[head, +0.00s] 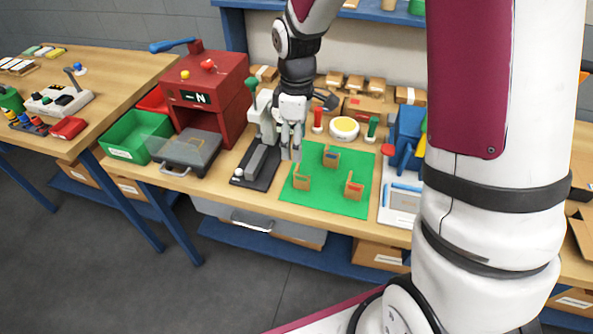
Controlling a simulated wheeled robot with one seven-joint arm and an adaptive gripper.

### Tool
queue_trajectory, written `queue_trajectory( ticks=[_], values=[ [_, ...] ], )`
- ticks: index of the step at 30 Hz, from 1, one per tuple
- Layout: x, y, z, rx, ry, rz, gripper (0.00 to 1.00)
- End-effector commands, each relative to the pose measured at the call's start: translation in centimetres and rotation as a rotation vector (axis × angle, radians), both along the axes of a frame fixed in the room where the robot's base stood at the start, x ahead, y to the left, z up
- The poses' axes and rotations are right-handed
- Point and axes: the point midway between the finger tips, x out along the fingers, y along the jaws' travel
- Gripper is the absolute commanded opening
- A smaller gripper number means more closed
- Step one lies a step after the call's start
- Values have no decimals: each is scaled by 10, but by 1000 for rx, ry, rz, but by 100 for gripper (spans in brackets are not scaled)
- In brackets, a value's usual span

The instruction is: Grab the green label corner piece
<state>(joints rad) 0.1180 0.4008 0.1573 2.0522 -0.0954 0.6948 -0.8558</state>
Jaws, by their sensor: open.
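Three small wooden corner pieces stand apart on a green mat (326,203) on the workbench. The front left piece (301,178) shows no clearly readable label; any green on it is hard to tell from the mat. The back piece (331,155) has a blue label, and the right piece (354,186) has a red label. My gripper (291,150) points down over the mat's back left edge, beside the black-based press. It is open and empty, above and behind the front left piece.
A black-based press (258,167) with a green-knobbed lever stands close left of my gripper. A red machine (212,95) and green bin (133,137) are farther left. A yellow-topped round dish (344,128) stands behind the mat, and a blue device (404,137) at right.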

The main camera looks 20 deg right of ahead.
Motion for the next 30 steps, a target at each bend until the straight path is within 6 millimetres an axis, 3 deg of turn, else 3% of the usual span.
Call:
queue_trajectory(
  ticks=[9,19,30],
  values=[
    [-1,0,-58,0,4,-2,60],
    [-1,-1,-82,0,3,-3,60],
    [1,-2,-123,0,1,-4,60]
  ],
)
